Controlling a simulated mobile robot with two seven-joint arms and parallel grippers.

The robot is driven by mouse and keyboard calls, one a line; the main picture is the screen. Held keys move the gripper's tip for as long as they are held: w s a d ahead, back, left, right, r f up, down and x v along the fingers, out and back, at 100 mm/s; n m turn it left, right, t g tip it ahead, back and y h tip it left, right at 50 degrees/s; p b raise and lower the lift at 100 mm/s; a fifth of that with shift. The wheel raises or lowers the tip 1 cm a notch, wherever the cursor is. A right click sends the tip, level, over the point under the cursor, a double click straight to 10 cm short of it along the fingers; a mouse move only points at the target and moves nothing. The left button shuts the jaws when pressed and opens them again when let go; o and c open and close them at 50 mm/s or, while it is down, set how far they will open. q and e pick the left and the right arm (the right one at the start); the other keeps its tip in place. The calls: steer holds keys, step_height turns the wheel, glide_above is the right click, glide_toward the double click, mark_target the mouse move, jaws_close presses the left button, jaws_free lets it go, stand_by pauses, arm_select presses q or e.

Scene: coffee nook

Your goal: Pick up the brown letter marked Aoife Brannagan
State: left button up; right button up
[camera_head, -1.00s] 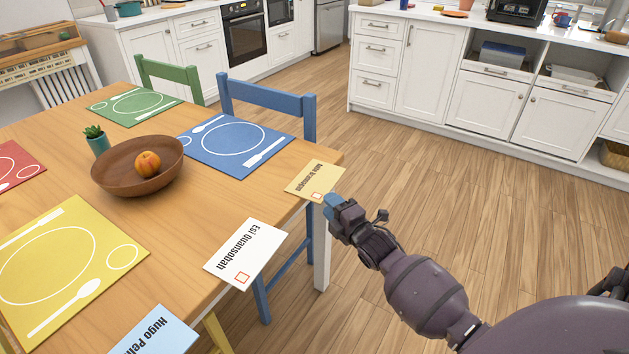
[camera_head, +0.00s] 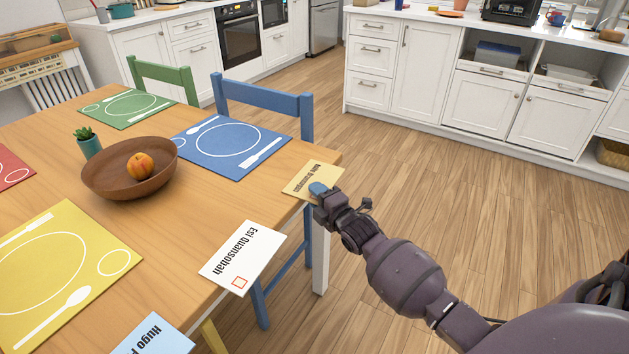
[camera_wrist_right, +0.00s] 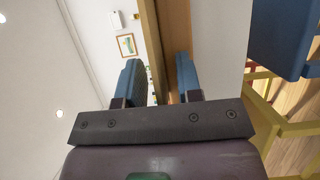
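The brown letter marked Aoife Brannagan (camera_head: 308,176) lies at the table's right corner in the head view, its near end at the edge. My right gripper (camera_head: 318,189) is at that near end, and its blue upper fingertip covers the letter's stamp square. In the right wrist view the two blue fingers of my right gripper (camera_wrist_right: 158,78) stand apart, with a thin brown strip and the table edge (camera_wrist_right: 176,30) showing between them. Whether the fingers touch the letter is not clear. My left gripper is not in view.
A white letter marked Esi Quansobah (camera_head: 243,256) and a light blue letter (camera_head: 155,337) lie along the same table edge (camera_head: 215,295). A blue chair (camera_head: 262,96) stands behind the corner. A wooden bowl (camera_head: 110,184) holds a peach. Floor on the right is clear.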

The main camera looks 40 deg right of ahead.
steer(key=c, duration=0.5)
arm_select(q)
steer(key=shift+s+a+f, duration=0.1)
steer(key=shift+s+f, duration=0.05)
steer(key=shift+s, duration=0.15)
arm_select(e)
jaws_close()
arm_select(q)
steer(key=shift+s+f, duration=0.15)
arm_select(e)
steer(key=shift+r, duration=0.1)
